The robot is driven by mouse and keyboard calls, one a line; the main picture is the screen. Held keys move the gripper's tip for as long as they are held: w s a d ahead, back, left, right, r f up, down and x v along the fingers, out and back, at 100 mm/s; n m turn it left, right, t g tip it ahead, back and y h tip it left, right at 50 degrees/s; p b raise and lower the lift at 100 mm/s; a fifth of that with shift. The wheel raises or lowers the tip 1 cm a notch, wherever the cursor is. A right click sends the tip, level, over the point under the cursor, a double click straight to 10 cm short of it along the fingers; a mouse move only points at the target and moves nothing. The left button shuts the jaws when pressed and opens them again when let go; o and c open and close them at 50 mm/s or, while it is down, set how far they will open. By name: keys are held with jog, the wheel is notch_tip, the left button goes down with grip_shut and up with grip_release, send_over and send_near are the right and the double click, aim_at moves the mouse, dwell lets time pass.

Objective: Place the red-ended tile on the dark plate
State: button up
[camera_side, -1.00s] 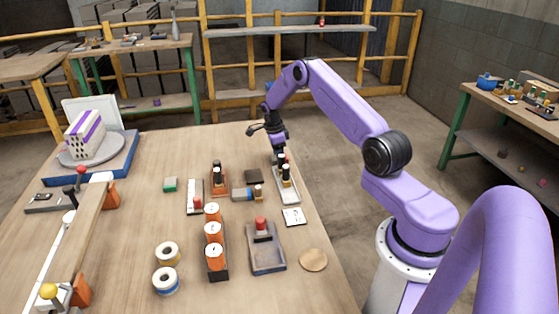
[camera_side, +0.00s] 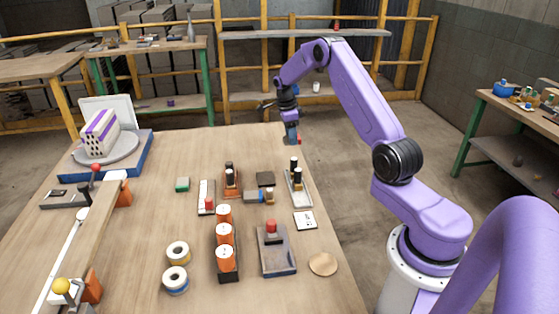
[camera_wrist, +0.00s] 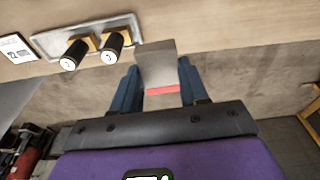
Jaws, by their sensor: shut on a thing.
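My gripper (camera_side: 291,132) is up above the far right part of the bench, shut on the red-ended tile. In the wrist view the tile (camera_wrist: 156,65) is a grey block between the blue fingers, with its red end (camera_wrist: 162,91) towards the palm side. In the side view a spot of red (camera_side: 299,142) shows beside the fingertips. A small dark square plate (camera_side: 265,178) lies flat on the bench, left of the pale tray and nearer the camera than my gripper. It is not visible in the wrist view.
A pale tray (camera_side: 300,190) with black-topped pegs stands near the right edge; it shows in the wrist view (camera_wrist: 55,43). A grey-and-brass piece (camera_side: 257,196) lies close to the dark plate. Orange cylinders (camera_side: 225,236) and a red-knobbed base (camera_side: 277,252) stand nearer.

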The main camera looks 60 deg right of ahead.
jog(key=s+a+r, duration=0.2)
jog(key=s+a, duration=0.3)
jog(key=a, duration=0.3)
jog(key=s+a+r, duration=0.2)
jog(key=s+a, duration=0.4)
jog(key=a, duration=0.2)
send_over(266, 178)
jog(key=f, duration=0.9)
jog(key=shift+s+a, duration=0.1)
jog(key=shift+a, duration=0.1)
jog(key=shift+f, duration=0.2)
jog(key=shift+w+d+f, duration=0.1)
jog(key=shift+w+f, duration=0.05)
jog(key=shift+f, duration=0.7)
jog(key=shift+w+f, duration=0.1)
jog(key=shift+f, duration=0.7)
jog(key=shift+f, duration=0.15)
jog(key=o, duration=1.1)
